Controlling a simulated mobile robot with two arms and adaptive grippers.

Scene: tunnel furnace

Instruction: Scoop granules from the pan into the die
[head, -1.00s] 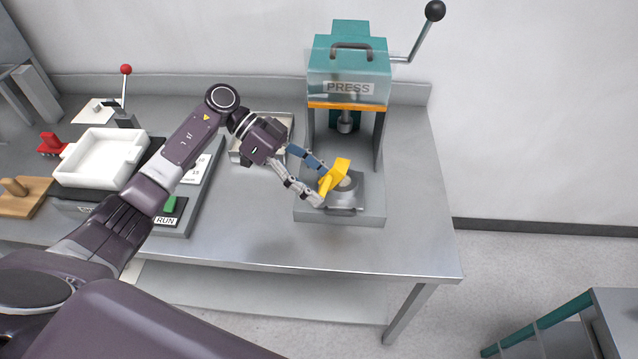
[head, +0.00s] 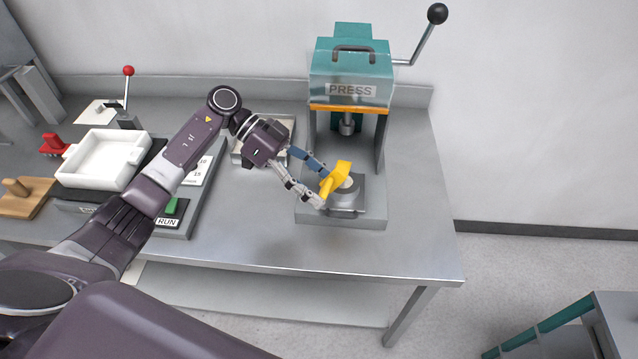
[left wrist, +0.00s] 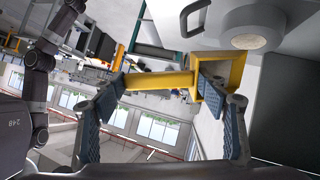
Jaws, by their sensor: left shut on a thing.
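My left gripper (head: 322,184) is shut on a yellow scoop (head: 337,177). The scoop is tilted over the round metal die (head: 351,186) on the press base and hides part of it. In the left wrist view, the scoop (left wrist: 160,81) crosses between the two fingers of the left gripper (left wrist: 172,85). The die (left wrist: 268,20) lies just past the scoop's head there, with a pale speckled round filling (left wrist: 248,39) in its opening. A shallow metal pan (head: 291,124) stands behind my left wrist, which partly hides it; its contents are unclear. My right gripper is not in view.
The teal press (head: 351,72) stands over the die, its lever rising at right. A white tray (head: 101,185) sits at left on a unit with a green RUN button (head: 171,206). A red-handled object (head: 54,145) and wooden block (head: 22,207) are far left. The table's right side is clear.

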